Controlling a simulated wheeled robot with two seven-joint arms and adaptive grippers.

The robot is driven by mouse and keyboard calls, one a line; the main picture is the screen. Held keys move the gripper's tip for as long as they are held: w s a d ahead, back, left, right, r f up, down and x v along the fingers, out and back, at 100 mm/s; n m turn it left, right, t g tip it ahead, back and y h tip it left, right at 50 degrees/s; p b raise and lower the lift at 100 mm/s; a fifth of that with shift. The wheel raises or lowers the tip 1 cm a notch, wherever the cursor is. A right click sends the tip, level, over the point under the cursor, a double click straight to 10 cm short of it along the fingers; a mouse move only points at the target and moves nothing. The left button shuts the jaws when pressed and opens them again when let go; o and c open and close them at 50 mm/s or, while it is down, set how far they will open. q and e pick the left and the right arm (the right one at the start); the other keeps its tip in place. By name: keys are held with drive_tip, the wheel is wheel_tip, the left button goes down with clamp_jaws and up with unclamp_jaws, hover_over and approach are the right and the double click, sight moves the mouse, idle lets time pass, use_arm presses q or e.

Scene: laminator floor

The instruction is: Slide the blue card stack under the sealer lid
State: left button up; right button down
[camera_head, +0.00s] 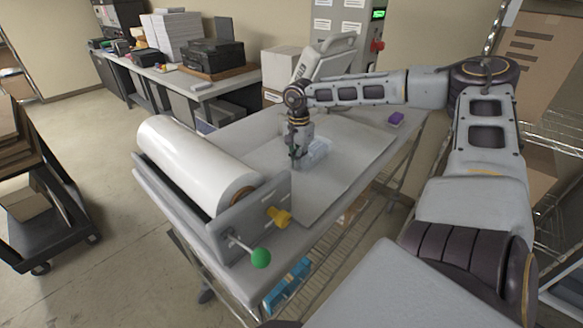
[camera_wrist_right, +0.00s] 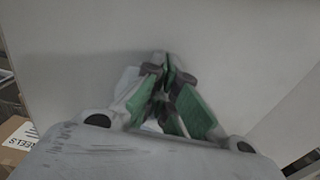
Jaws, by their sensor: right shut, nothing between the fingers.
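My right gripper (camera_head: 296,163) points down at the grey work table (camera_head: 350,165), low over its top. In the right wrist view its green-padded fingers (camera_wrist_right: 164,62) are closed together with nothing between them. A pale, bluish-white block (camera_head: 319,150) lies on the table just right of the gripper, partly hidden by it. A pale shape also shows behind the fingers in the wrist view (camera_wrist_right: 127,80). I cannot tell whether this is the blue card stack. A light grey hinged machine part (camera_head: 327,58), possibly the sealer lid, stands tilted behind my arm. My left gripper is out of view.
A large white film roll (camera_head: 195,160) lies along the table's left side, with a yellow knob (camera_head: 279,217) and a green ball handle (camera_head: 261,258) in front. A purple block (camera_head: 397,119) sits at the far right. Blue items (camera_head: 288,286) are on the lower shelf.

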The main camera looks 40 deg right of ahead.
sight(329, 143)
drive_tip(key=d+b, duration=0.1)
drive_tip(key=d, duration=0.2)
drive_tip(key=d+b, duration=0.1)
drive_tip(key=d, duration=0.2)
drive_tip(key=w+d+b, duration=0.1)
drive_tip(key=d, duration=0.2)
drive_tip(key=shift+d+f, duration=0.1)
drive_tip(key=shift+d, duration=0.15)
drive_tip(key=d, duration=0.2)
drive_tip(key=d+b, duration=0.1)
drive_tip(key=d, duration=0.1)
drive_tip(key=d+b, duration=0.1)
drive_tip(key=d, duration=0.1)
drive_tip(key=shift+w+d, duration=0.25)
drive_tip(key=shift+w, duration=0.05)
drive_tip(key=shift+w+d+b, duration=0.15)
drive_tip(key=shift+d+b, duration=0.25)
drive_tip(key=shift+d, duration=1.05)
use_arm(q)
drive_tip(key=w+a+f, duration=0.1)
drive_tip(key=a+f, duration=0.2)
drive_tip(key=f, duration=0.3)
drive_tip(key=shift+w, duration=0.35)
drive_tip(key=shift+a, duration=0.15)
